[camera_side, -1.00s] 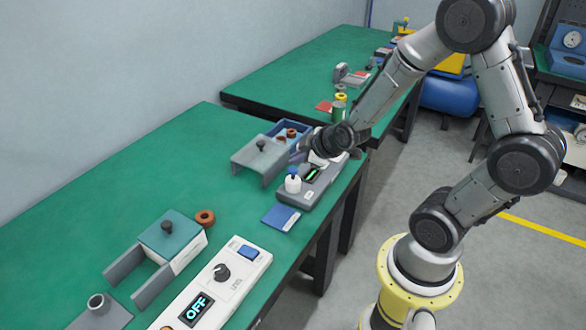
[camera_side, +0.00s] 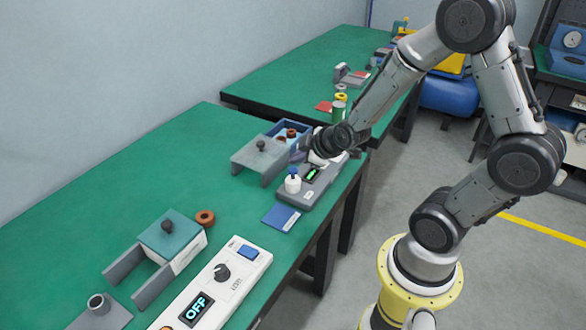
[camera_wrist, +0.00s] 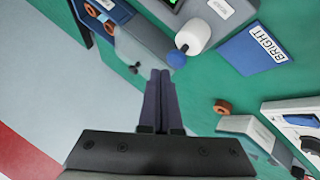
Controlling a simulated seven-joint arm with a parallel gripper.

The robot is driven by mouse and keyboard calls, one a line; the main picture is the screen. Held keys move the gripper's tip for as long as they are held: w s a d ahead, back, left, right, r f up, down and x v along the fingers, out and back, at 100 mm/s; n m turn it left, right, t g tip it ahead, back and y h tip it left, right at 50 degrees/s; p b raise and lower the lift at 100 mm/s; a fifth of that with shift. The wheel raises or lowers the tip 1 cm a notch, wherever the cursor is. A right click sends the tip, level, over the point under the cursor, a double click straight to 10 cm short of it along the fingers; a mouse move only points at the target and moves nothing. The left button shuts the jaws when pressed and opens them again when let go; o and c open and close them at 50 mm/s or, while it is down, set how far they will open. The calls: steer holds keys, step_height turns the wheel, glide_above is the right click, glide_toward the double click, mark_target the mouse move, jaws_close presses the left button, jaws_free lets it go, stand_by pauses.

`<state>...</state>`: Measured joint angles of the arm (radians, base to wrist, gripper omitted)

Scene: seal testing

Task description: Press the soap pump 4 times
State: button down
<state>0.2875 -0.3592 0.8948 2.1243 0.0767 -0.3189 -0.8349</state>
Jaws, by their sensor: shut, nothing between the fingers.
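The soap pump is a small white bottle (camera_side: 293,185) with a blue head (camera_side: 293,171), upright at the near-left end of a grey base in the side view. In the wrist view the white bottle (camera_wrist: 194,36) and its round blue head (camera_wrist: 177,58) are above and right of the fingertips. My gripper (camera_wrist: 160,74) is shut and empty, its two dark fingers side by side. In the side view it hangs behind the pump, apart from it; its fingertips are hard to make out against the grey stand.
The grey base (camera_side: 322,188) carries a green display. A grey stand (camera_side: 258,160) with a dark knob and a blue tray (camera_side: 288,127) are close to my gripper. A blue "BRIGHT" card (camera_wrist: 255,48) lies beside the base. The green table (camera_side: 120,190) is clear at left.

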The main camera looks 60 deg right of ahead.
mark_target(297, 172)
stand_by(0.3)
steer(key=shift+f, duration=0.4)
steer(key=shift+f, duration=0.9)
stand_by(1.0)
stand_by(0.3)
steer(key=shift+r, duration=1.3)
steer(key=shift+r, duration=2.5)
